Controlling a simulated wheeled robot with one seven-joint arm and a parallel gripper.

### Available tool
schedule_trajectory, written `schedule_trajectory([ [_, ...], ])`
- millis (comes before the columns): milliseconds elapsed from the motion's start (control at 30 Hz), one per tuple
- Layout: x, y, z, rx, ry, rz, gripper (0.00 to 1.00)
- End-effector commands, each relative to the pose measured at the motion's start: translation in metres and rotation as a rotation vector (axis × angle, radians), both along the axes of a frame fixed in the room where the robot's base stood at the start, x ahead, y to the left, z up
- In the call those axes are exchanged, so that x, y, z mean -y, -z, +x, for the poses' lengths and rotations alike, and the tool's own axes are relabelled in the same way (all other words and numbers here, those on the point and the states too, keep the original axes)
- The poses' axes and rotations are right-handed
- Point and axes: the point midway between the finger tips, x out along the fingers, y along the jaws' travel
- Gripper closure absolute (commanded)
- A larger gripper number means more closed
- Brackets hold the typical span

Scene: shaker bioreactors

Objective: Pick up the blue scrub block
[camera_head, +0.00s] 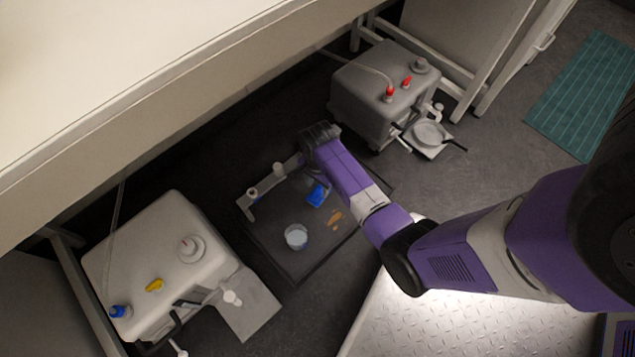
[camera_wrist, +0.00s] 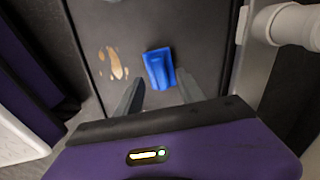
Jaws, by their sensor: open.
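The blue scrub block (camera_head: 318,195) lies on a dark tray (camera_head: 282,262) on the floor between two machines. In the wrist view the blue scrub block (camera_wrist: 159,69) lies just beyond my fingertips, roughly between their lines. My gripper (camera_wrist: 158,84) is open and empty, with its two grey fingers apart. In the head view my purple arm reaches over the tray from the right, and its end hides part of the tray; the fingers are not clear there.
A clear beaker (camera_head: 296,237) and a brown stain (camera_head: 335,218) are on the tray. A white pipe frame (camera_head: 252,204) runs along its far edge, and shows close on the right in the wrist view (camera_wrist: 290,25). Light grey machines stand at left (camera_head: 150,262) and upper right (camera_head: 375,95). A bench (camera_head: 120,90) overhangs behind.

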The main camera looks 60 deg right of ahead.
Motion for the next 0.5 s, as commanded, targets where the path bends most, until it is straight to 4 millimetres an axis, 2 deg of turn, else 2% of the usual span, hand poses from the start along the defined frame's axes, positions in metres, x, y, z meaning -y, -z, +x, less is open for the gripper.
schedule_trajectory([
  [33, 0.002, 0.013, 0.0, 0.0, 0.001, 0.0, 0.55],
  [200, 0.003, 0.033, 0.0, 0.001, 0.0, 0.0, 0.55],
  [500, 0.003, 0.035, 0.0, 0.001, -0.001, -0.001, 0.55],
])
